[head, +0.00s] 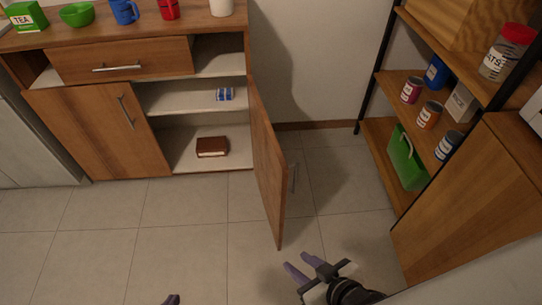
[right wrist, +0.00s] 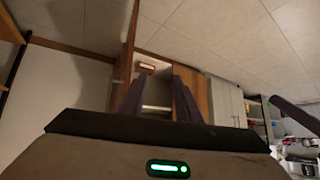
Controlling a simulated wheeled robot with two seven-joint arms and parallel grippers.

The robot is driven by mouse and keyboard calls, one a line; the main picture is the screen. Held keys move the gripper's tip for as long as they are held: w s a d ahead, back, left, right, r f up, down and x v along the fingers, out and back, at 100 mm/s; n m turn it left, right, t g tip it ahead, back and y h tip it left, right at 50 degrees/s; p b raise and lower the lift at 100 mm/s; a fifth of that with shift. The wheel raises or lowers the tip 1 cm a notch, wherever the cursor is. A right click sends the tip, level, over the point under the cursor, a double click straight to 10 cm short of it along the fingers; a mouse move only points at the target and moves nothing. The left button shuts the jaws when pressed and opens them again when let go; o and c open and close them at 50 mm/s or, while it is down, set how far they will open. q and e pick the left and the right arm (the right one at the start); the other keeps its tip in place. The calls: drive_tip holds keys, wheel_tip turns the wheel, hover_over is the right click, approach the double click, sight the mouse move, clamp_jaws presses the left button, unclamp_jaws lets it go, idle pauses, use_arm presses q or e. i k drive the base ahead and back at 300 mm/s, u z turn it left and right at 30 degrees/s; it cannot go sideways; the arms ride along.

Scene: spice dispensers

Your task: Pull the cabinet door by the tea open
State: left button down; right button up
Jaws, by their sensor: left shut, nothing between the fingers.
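The tea box (head: 26,16), green and white, stands on the cabinet top at the far left. Below it, the wooden left cabinet door (head: 85,125) with a vertical metal handle (head: 125,112) looks closed. The right cabinet door (head: 266,160) stands wide open, its handle (head: 292,177) on the right face. My right gripper (head: 296,262) is open and empty, low in front of the open door and apart from it. Its two spread fingers also show in the right wrist view (right wrist: 158,85). My left gripper (head: 172,299) is shut and empty, mostly cut off at the bottom edge.
The open compartment holds a brown book (head: 212,147) and a small blue-white item (head: 225,94). A drawer (head: 120,61) is above the left door. A shelf rack (head: 384,132) with jars stands right. Tiled floor (head: 115,220) before the left door is clear.

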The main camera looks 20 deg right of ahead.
sight(271, 171)
drive_tip(key=z, duration=0.25)
drive_tip(key=k, duration=0.25)
drive_tip(key=u, duration=1.05)
drive_tip(key=i, duration=0.7)
drive_tip(key=z, duration=2.35)
